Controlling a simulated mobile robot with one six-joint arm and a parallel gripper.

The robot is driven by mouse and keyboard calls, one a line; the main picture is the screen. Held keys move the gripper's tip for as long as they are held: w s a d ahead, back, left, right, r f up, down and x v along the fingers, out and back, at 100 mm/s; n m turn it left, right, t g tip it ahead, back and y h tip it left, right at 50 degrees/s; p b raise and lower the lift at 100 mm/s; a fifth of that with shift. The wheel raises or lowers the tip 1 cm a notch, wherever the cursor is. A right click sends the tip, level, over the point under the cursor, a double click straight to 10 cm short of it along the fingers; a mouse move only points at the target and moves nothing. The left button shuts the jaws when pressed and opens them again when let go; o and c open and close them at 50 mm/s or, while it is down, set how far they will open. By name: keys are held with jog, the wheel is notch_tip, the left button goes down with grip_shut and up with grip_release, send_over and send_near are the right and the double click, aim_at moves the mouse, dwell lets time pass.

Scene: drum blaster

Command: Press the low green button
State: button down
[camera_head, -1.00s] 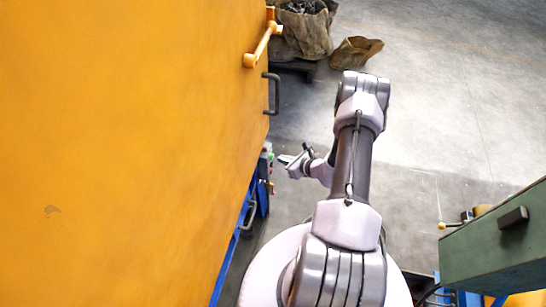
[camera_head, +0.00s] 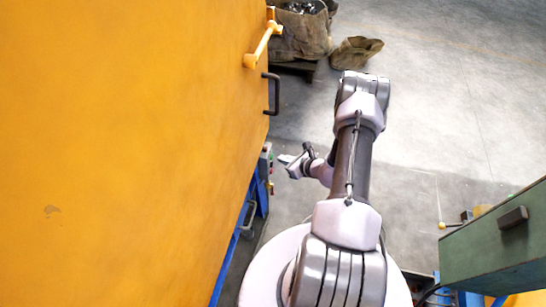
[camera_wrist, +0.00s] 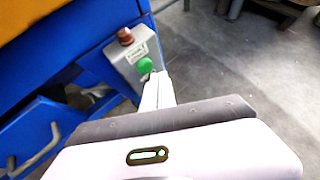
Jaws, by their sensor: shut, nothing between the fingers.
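The green button (camera_wrist: 145,65) is a round knob on the lower part of a small grey control box (camera_wrist: 122,62) in the wrist view. My gripper (camera_wrist: 158,78) is shut and empty, its narrow tip just right of and below the button in that picture. I cannot tell from this view whether tip and button touch. In the head view, my gripper (camera_head: 282,160) points left at the control box (camera_head: 265,162), with a small gap showing between them. The button is too small to make out clearly there.
A red-brown knob (camera_wrist: 125,36) sits on the box above the green button. A large yellow machine (camera_head: 130,150) with a blue frame (camera_head: 232,258) fills the left. A green cabinet (camera_head: 490,250) stands at lower right. Grey floor is open ahead.

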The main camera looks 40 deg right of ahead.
jog(key=shift+w+a, duration=0.1)
jog(key=shift+w+a, duration=0.2)
jog(key=shift+w+a, duration=0.25)
jog(key=shift+w, duration=0.1)
dwell(0.7)
dwell(0.3)
jog(key=shift+s+d, duration=0.55)
jog(key=shift+s, duration=0.1)
jog(key=shift+b, duration=0.3)
jog(key=shift+s+d, duration=0.8)
jog(key=shift+s, duration=0.2)
jog(key=shift+s+d, duration=0.8)
jog(key=shift+s, duration=0.15)
